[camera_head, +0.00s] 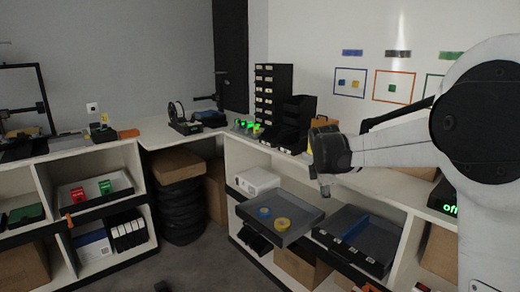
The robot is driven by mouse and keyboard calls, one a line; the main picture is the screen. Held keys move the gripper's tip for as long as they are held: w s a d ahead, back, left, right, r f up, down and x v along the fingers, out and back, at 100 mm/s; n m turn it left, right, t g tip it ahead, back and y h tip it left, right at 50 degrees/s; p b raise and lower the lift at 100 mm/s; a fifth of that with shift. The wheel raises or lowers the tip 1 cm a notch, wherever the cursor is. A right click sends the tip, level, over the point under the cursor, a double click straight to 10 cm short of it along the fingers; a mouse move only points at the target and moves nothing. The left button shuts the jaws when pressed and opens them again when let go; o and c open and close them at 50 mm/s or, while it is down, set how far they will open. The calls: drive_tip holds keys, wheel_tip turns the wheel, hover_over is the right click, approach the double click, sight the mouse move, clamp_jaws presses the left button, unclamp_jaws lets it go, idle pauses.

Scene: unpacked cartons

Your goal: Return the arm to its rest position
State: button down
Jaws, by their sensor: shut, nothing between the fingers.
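My arm (405,145) reaches in from the right edge of the head view, its forearm stretched to the left. My gripper (324,187) hangs at its end, pointing down, and is shut with nothing seen in it. It is above the pulled-out grey drawer and in front of the right-hand counter. The fingertips are small and dark in this view.
A grey drawer (297,234) holding a blue ring (264,213) and a yellow ring (282,224) sticks out below the counter. A second open drawer (348,260) is to its right. Black bins (297,112) stand on the counter.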

drive_tip(key=s+r+m+p, duration=0.1)
drive_tip(key=s+r+m, duration=0.25)
drive_tip(key=s, duration=0.35)
drive_tip(key=s+r+m+t+y+p, duration=0.15)
drive_tip(key=s+r, duration=0.25)
drive_tip(key=s, duration=0.4)
drive_tip(key=s+r+m+p, duration=0.1)
drive_tip(key=s+r+m, duration=0.25)
drive_tip(key=s, duration=0.35)
drive_tip(key=s+f+m+p, duration=0.1)
drive_tip(key=s+m, duration=0.3)
drive_tip(key=s, duration=0.5)
drive_tip(key=s+a+f+m+t+p, duration=0.1)
drive_tip(key=s+f+m, duration=0.1)
drive_tip(key=s+m, duration=0.3)
drive_tip(key=shift+s+a+f+y, duration=0.2)
drive_tip(key=shift+s+f+y, duration=0.2)
drive_tip(key=shift+s, duration=1.95)
